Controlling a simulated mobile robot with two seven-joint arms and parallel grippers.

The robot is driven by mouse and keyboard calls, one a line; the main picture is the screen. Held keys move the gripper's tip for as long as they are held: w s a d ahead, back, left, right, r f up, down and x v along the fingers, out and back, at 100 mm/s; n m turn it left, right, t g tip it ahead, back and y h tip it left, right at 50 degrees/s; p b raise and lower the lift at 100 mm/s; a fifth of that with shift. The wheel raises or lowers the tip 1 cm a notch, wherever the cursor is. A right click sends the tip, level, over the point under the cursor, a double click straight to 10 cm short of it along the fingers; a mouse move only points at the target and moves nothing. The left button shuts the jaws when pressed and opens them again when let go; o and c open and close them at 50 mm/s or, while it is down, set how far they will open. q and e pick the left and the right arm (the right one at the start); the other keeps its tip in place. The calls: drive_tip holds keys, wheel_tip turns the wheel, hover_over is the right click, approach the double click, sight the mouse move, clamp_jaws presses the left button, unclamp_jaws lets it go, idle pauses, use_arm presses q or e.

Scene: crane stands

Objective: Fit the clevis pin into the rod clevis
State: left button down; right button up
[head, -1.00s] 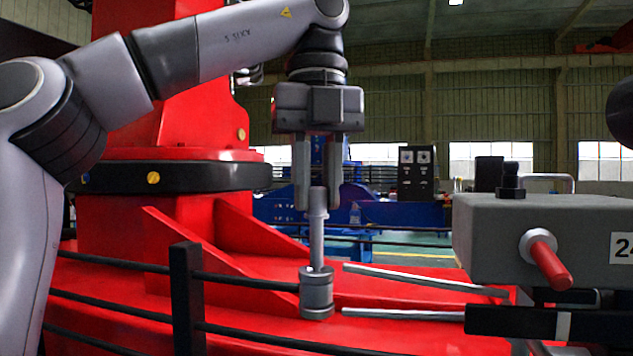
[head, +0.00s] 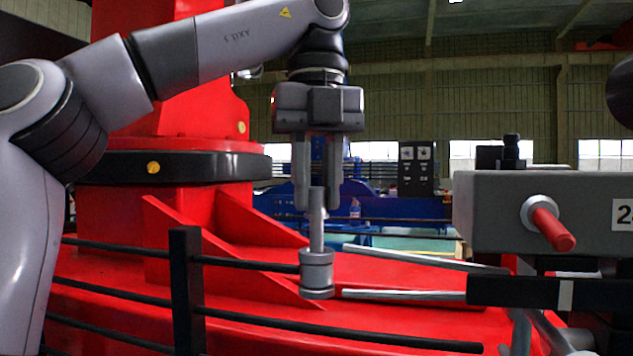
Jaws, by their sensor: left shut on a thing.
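My left gripper (head: 318,200) points straight down in the middle of the head view. It is shut on the upper end of the clevis pin (head: 317,232), a slim grey upright pin. The pin's lower end meets the top of a short grey cylindrical fitting (head: 316,274), which looks like the rod clevis. The pin stands about in line with it. The pin's tip is hidden there, and how deep it sits I cannot tell. My right gripper is not in view.
A grey box with a red knob (head: 551,229) stands at the right. Two pale rods (head: 400,296) run left from below it towards the fitting. A black post (head: 186,290) with dark rails stands at the left, before the red crane base (head: 235,220).

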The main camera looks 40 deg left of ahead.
use_arm(q)
drive_tip(key=shift+f+b, duration=0.4)
drive_tip(key=shift+f, duration=0.05)
